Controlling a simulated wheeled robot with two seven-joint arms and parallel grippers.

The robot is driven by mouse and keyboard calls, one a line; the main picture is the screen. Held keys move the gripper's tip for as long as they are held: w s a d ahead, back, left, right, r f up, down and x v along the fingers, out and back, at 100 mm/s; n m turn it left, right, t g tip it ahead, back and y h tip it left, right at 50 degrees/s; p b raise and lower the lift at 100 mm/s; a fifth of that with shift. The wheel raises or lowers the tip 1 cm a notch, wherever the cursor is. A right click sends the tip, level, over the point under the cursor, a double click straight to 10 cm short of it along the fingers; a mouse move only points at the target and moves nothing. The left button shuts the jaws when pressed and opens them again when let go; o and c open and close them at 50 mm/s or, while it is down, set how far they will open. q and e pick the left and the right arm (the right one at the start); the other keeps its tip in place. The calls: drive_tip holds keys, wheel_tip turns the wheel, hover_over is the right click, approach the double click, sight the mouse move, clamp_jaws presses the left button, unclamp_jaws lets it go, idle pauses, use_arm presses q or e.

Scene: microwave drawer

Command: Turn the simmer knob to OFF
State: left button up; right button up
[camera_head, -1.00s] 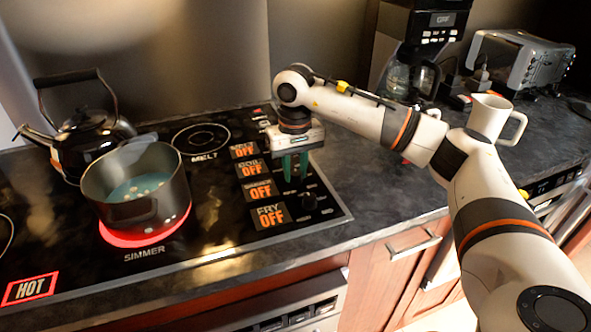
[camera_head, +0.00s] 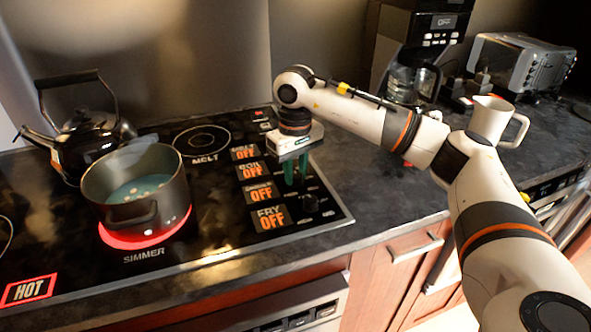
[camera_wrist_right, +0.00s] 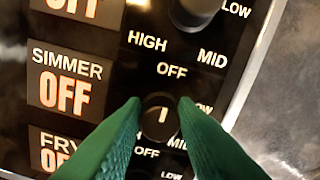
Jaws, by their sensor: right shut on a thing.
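The simmer knob (camera_wrist_right: 160,118) is a small dark round knob with a white pointer line, seen in the right wrist view. The line points up toward the OFF label above it. My right gripper (camera_wrist_right: 159,108) has its green fingers on either side of the knob, shut on it. In the head view the right gripper (camera_head: 296,178) reaches down onto the control panel, and its fingers partly hide the knobs. The simmer display (camera_wrist_right: 68,82) reads OFF. My left gripper is in neither view.
A pot (camera_head: 135,185) stands on the simmer burner (camera_head: 145,238), which glows red. A black kettle (camera_head: 85,140) is behind it. A HOT sign (camera_head: 29,290) is lit at lower left. A white pitcher (camera_head: 490,120), coffee maker (camera_head: 415,50) and toaster (camera_head: 522,65) stand at right.

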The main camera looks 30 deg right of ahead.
sight(295, 174)
drive_tip(key=o, duration=1)
drive_tip(key=shift+r, duration=0.1)
drive_tip(key=shift+r+p, duration=0.3)
drive_tip(key=shift+r, duration=5.7)
